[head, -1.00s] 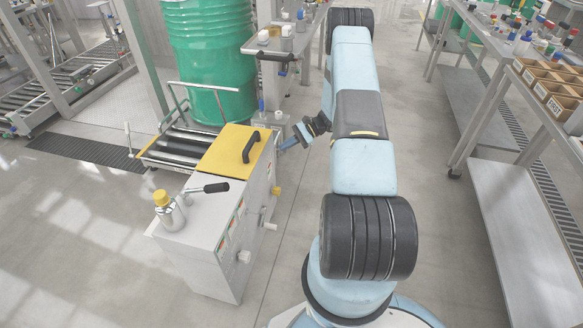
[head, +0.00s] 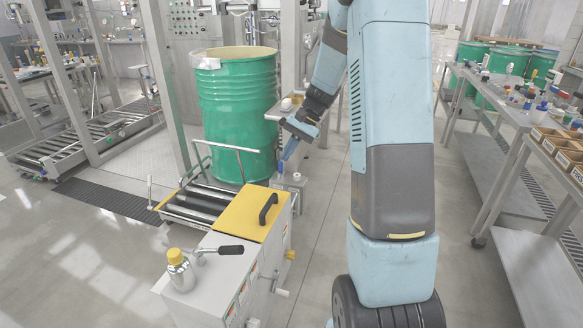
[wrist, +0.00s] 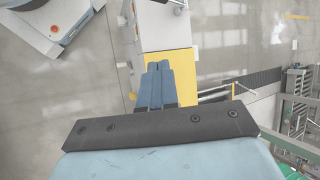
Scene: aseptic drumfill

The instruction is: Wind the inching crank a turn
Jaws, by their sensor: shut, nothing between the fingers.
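A lever with a black grip (head: 231,249), perhaps the inching crank, lies across the top of a pale grey cabinet (head: 208,290) in the head view. Its identity is not certain. A short grey side handle (head: 281,292) sticks out of the cabinet's right face. My gripper (head: 288,153) is beyond the cabinet's yellow lid in the head view, pointing down, shut and empty, apart from both handles. In the wrist view my blue fingers (wrist: 157,70) are together, with the yellow lid (wrist: 183,64) behind them. No contact shows.
The yellow lid carries a black arch handle (head: 268,209). A green drum (head: 239,110) and rollers (head: 212,201) lie beyond. A steel bench (head: 519,180) stands right; open floor lies between.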

